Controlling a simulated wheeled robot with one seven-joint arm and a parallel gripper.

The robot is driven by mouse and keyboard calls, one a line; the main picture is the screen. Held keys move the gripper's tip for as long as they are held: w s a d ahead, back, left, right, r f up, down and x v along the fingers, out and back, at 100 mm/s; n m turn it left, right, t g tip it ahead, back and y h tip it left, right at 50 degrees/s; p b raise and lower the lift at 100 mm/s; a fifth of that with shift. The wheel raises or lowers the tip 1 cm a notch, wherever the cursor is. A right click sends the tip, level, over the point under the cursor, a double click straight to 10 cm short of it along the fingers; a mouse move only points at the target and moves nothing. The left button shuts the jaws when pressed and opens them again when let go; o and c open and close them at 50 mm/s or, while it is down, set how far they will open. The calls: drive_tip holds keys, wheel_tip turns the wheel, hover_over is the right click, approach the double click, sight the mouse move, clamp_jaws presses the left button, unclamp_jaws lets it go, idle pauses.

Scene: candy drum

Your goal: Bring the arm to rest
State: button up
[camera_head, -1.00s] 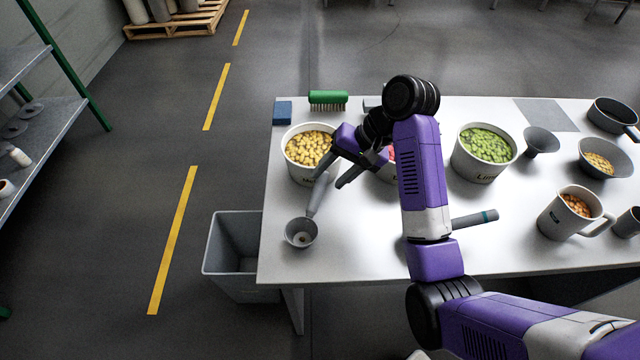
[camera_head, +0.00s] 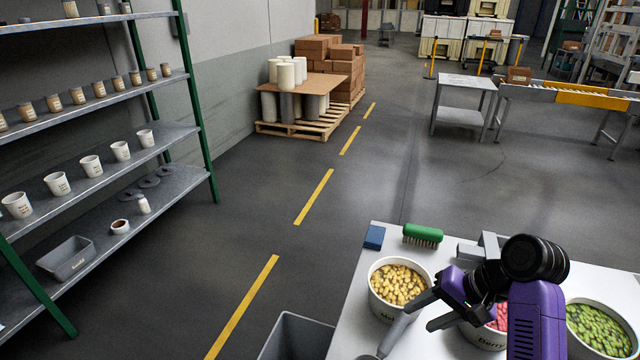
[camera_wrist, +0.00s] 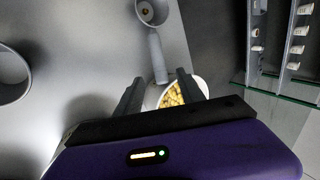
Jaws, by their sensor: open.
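My gripper (camera_head: 424,314) is over the table (camera_head: 362,300), close to the tub of yellow candy (camera_head: 398,286). Its two dark fingers are apart in the wrist view (camera_wrist: 160,80). A grey scoop (camera_head: 398,332) has its handle end near the fingertips and lies between them in the wrist view (camera_wrist: 157,58). I cannot tell whether a finger touches it. The scoop's bowl (camera_wrist: 152,11) shows in the wrist view and is mostly cut off in the head view. My arm is bent at a black joint above the table.
A tub of pink candy (camera_head: 497,318) is partly behind my arm. A tub of green candy (camera_head: 598,330) is to its right. A blue block (camera_head: 374,237) and a green brush (camera_head: 423,234) lie at the back edge. A grey bin (camera_head: 297,338) stands left of the table.

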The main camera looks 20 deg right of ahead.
drive_tip(key=w+d+r+t+h, duration=0.35)
drive_tip(key=w+d+t, duration=0.2)
drive_tip(key=w, duration=0.25)
drive_tip(key=s+a+n+t, duration=0.1)
drive_tip(key=s+a+n, duration=0.2)
drive_tip(key=s, duration=1)
drive_tip(key=s+a+n+t+b, duration=0.1)
drive_tip(key=s+a+n+t, duration=0.1)
drive_tip(key=s+a, duration=0.7)
drive_tip(key=s+a+n+t+h+b, duration=0.1)
drive_tip(key=s+a, duration=0.5)
drive_tip(key=s, duration=1.1)
drive_tip(key=n+t, duration=0.1)
drive_tip(key=n, duration=0.1)
drive_tip(key=shift+s+a+f+n, duration=0.25)
drive_tip(key=shift+a+n, duration=0.05)
drive_tip(key=shift+a, duration=0.05)
